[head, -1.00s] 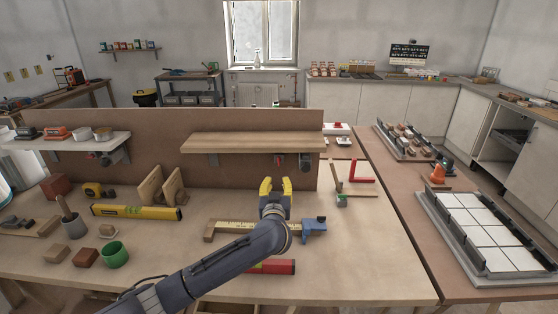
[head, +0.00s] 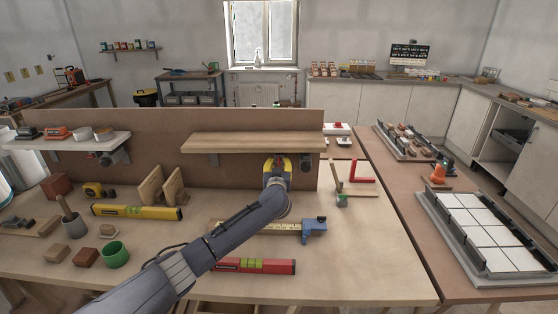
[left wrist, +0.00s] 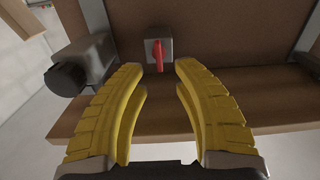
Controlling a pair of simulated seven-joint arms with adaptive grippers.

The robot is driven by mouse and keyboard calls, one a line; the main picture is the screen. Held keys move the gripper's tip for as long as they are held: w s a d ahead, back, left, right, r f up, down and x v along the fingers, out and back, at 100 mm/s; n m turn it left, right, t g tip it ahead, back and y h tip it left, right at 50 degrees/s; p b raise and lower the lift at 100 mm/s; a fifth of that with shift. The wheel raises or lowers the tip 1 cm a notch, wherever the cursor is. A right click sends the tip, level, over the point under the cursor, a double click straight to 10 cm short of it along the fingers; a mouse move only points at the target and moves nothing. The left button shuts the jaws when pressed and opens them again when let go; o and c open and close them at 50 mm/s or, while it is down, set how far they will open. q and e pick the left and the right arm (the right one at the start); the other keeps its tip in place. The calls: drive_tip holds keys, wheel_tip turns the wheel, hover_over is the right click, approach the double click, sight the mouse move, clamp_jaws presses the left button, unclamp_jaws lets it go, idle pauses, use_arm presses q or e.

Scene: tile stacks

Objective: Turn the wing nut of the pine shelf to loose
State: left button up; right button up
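The pine shelf (head: 250,142) is fixed to the brown back panel, with hardware under it. In the left wrist view the shelf (left wrist: 270,105) runs across behind the fingers. The red wing nut (left wrist: 158,55) sits on a small grey plate and its wing stands roughly upright in that view. My left gripper (head: 277,162) is under the shelf and hides the wing nut in the head view. In the wrist view the yellow fingers (left wrist: 160,70) are apart, one on each side of the wing nut's lower end, with nothing between them. My right gripper is out of view.
A grey block with a black knob (left wrist: 66,79) is close to one finger. A white shelf (head: 75,140) with several items is at left. Below lie a red level (head: 255,266), a blue-ended caliper (head: 314,229), a yellow level (head: 137,212) and wooden brackets (head: 163,187).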

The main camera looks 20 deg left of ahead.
sight(279, 160)
use_arm(q)
drive_tip(key=shift+x, duration=2.1)
drive_tip(key=shift+c, duration=0.4)
clamp_jaws()
